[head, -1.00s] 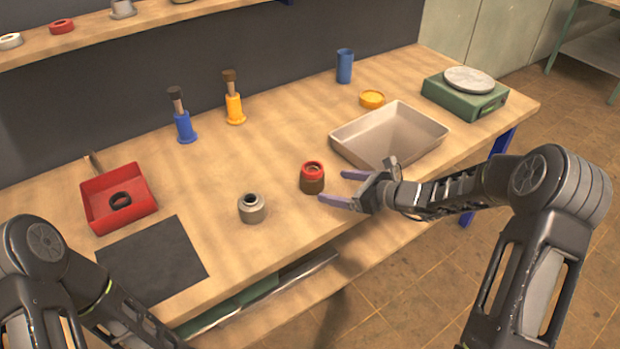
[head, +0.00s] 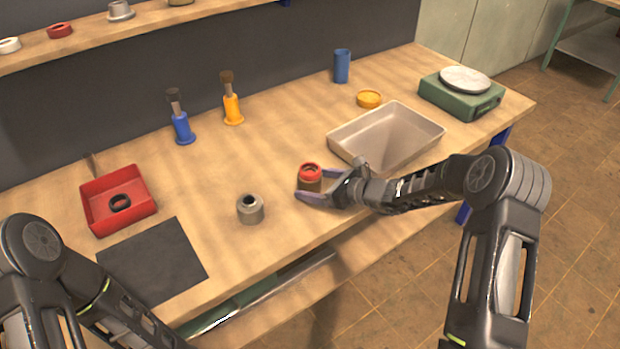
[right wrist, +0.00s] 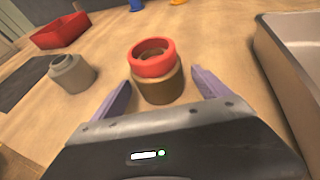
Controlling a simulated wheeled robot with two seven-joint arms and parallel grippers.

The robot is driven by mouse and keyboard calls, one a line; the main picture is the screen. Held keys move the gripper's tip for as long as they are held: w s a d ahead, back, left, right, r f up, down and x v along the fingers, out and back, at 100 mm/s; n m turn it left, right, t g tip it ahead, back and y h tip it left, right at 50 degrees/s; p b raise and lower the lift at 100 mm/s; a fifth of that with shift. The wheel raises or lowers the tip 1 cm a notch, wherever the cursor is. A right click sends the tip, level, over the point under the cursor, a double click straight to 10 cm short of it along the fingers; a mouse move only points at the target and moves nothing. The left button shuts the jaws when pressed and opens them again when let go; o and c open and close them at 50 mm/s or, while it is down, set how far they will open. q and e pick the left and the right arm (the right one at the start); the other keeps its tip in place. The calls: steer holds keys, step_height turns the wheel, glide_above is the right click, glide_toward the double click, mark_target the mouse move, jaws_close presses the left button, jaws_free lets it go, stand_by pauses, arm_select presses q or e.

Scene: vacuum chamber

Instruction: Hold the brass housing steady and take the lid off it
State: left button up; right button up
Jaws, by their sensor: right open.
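The brass housing (head: 309,186) is a short brown cylinder standing upright on the bench. A red ring-shaped lid (head: 310,170) with a round opening sits on top of it. In the right wrist view the housing (right wrist: 160,90) and its red lid (right wrist: 152,58) stand between the finger ends. My right gripper (head: 312,184) is open, its two purple fingers on either side of the housing at low height. A gap shows between the fingers and the housing in the wrist view. My left arm is at lower left; its gripper is out of view.
A grey hollow cylinder (head: 250,211) stands left of the housing. A metal tray (head: 345,148) lies close behind the right gripper. A red bin (head: 95,222) holding a dark ring and a black mat (head: 150,265) are at left. Bare bench lies behind the housing.

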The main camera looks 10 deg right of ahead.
steer(key=shift+w+a+f, duration=0.1)
steer(key=shift+w, duration=0.1)
stand_by(0.5)
jaws_close()
stand_by(0.7)
